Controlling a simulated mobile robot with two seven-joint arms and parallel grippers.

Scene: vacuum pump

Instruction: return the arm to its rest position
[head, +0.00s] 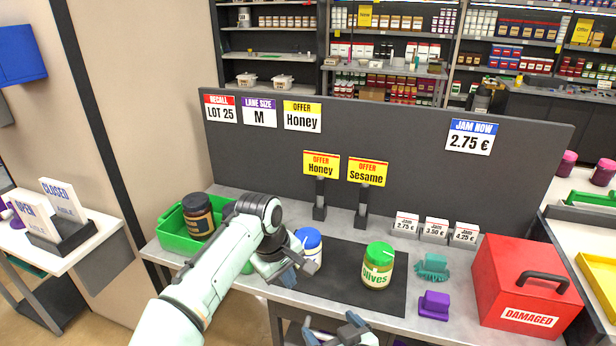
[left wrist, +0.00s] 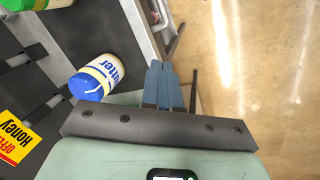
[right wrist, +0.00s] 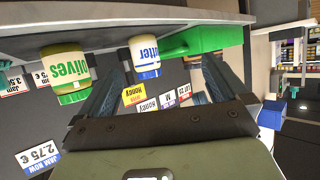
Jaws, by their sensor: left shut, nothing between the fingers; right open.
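My left arm reaches in from the left over the counter in the head view. Its gripper (head: 293,277) is shut and empty, in front of the white jar with a blue lid (head: 309,248). In the left wrist view the shut fingers (left wrist: 165,82) point past the counter edge, beside but apart from that jar (left wrist: 97,78). My right gripper (head: 338,338) is low at the bottom edge of the head view, in front of the counter. In the right wrist view its fingers (right wrist: 165,72) are spread wide with nothing held.
A green-lidded olives jar (head: 378,268) stands on the dark mat (head: 335,262). A green bin (head: 178,239) with a dark jar (head: 198,215) is at left. A teal brush (head: 432,266), purple item (head: 434,305) and red DAMAGED box (head: 500,279) stand right. A grey panel (head: 400,135) rises behind.

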